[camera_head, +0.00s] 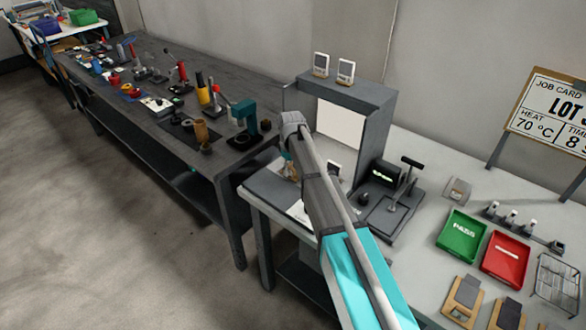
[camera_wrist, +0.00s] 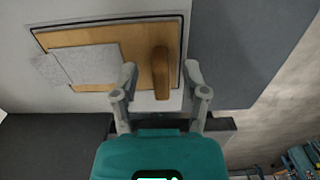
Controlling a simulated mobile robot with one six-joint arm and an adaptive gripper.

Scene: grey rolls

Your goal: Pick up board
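In the wrist view, a flat tan board (camera_wrist: 88,37) with a dark outline lies on a light surface. A rounded brown upright piece, like a handle (camera_wrist: 161,75), stands near its right end. Pale grey sheets (camera_wrist: 85,66) cover part of its left side. My gripper (camera_wrist: 160,73) is open, one finger on each side of the brown piece in this view, with gaps on both sides. Whether the fingertips are level with it I cannot tell. In the head view my arm hides most of the gripper and the board.
A grey booth (camera_head: 374,117) stands beside my arm. Behind it, a dark bench (camera_head: 150,50) holds many tools. To the right are a green tray (camera_head: 461,237), a red tray (camera_head: 506,259), a wire rack (camera_head: 557,283) and a job card stand (camera_head: 549,110). Open floor (camera_head: 90,220) lies left.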

